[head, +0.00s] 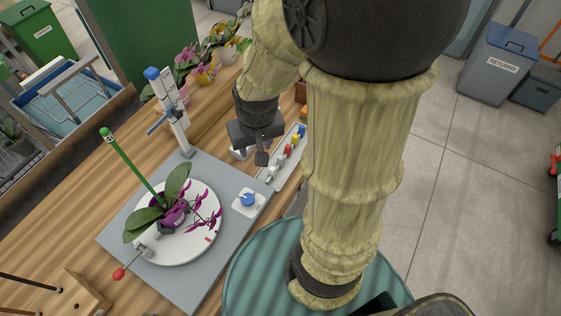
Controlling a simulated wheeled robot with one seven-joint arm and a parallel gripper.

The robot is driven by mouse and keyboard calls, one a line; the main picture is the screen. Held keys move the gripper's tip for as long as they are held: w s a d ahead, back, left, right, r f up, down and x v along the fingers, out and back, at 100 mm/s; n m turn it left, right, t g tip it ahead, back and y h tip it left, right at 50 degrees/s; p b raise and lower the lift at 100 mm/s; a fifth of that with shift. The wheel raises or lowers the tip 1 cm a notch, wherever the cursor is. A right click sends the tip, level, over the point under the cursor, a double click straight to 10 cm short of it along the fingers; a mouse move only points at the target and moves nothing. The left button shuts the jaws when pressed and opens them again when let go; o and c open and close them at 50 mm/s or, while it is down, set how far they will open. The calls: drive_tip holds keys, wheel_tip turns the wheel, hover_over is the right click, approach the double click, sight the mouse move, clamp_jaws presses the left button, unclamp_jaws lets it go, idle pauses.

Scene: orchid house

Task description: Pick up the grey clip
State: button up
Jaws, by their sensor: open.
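A narrow pale tray (297,157) lies along the table's right edge and holds a row of small coloured clips. The small pale grey piece (272,172) at its near end looks like the grey clip, though it is too small to be sure. My gripper (252,153) points down beside the near part of the tray, a little up and left of this piece. Its dark jaws are open, with nothing seen held between them. My arm covers the area just right of the tray.
A grey board (205,290) carries a round white turntable (205,245) with a purple-potted orchid (168,213) and a green stake (130,160). A blue knob (248,200) sits near the gripper. A blue-topped post (170,110) stands behind. Potted orchids (205,75) stand farther back.

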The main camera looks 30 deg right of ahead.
drive_tip(key=w+d+f+m+g+b, duration=0.1)
drive_tip(key=w+d+f+m+b, duration=0.1)
drive_tip(key=w+d+f+m, duration=0.4)
drive_tip(key=m+g+b, duration=0.1)
drive_tip(key=m+b, duration=0.1)
drive_tip(key=m, duration=0.3)
hover_over(280, 156)
wheel_tip(280, 156, down, 4)
drive_tip(key=shift+f, duration=0.1)
drive_tip(key=shift+n, duration=0.3)
wheel_tip(280, 156, down, 12)
drive_tip(key=p, duration=0.2)
drive_tip(key=shift+f+p, duration=0.1)
drive_tip(key=shift+p, duration=0.2)
